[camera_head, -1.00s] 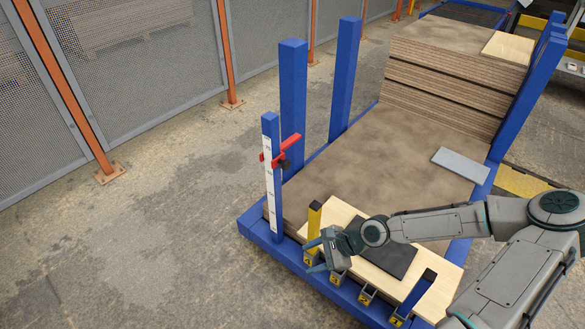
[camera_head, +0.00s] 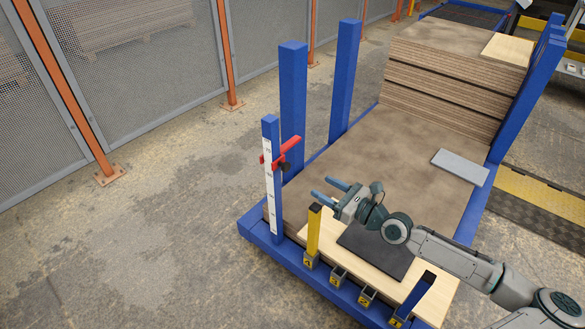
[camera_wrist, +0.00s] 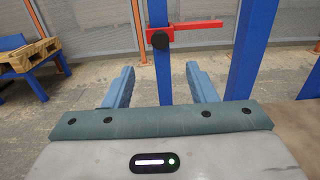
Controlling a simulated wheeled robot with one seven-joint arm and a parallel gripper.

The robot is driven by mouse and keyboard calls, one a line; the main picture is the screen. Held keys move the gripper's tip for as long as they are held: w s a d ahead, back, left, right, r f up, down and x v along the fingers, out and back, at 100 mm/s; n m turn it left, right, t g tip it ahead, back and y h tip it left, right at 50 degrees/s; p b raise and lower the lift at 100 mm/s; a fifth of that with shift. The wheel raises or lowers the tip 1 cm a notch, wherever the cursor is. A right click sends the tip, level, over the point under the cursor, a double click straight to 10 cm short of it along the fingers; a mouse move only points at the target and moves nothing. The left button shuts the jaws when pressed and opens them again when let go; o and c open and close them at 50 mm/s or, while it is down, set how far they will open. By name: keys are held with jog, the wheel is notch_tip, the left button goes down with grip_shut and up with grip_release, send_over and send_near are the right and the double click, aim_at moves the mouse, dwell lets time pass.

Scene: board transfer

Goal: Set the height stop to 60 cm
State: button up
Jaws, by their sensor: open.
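The height stop is a red slider (camera_head: 285,148) with a black knob (camera_head: 286,166), set high on a blue post (camera_head: 270,123) that carries a white scale (camera_head: 271,190). The scale figures are too small to read surely. In the wrist view the red slider (camera_wrist: 197,27) and its black knob (camera_wrist: 160,40) show ahead and above the fingers. My gripper (camera_head: 326,190) is open and empty, pointing toward the post from the right, apart from it and lower than the slider. In the wrist view my gripper (camera_wrist: 160,88) has the post (camera_wrist: 162,75) between its fingers, farther off.
A yellow post (camera_head: 313,232) and a short blue post (camera_head: 417,292) stand in numbered sockets on the front edge. A black mat (camera_head: 375,249) lies on a pale board. Tall blue stakes (camera_head: 293,95) rise behind. Stacked boards (camera_head: 450,90) stand at the back right.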

aim_at(288, 167)
jog(key=p+x, duration=0.2)
jog(key=x, duration=1)
jog(key=shift+w+a, duration=0.1)
jog(key=shift+w, duration=0.05)
grip_shut()
notch_tip(288, 167, down, 3)
jog(key=b, duration=0.4)
jog(key=shift+f, duration=0.2)
grip_release()
jog(key=shift+r, duration=0.1)
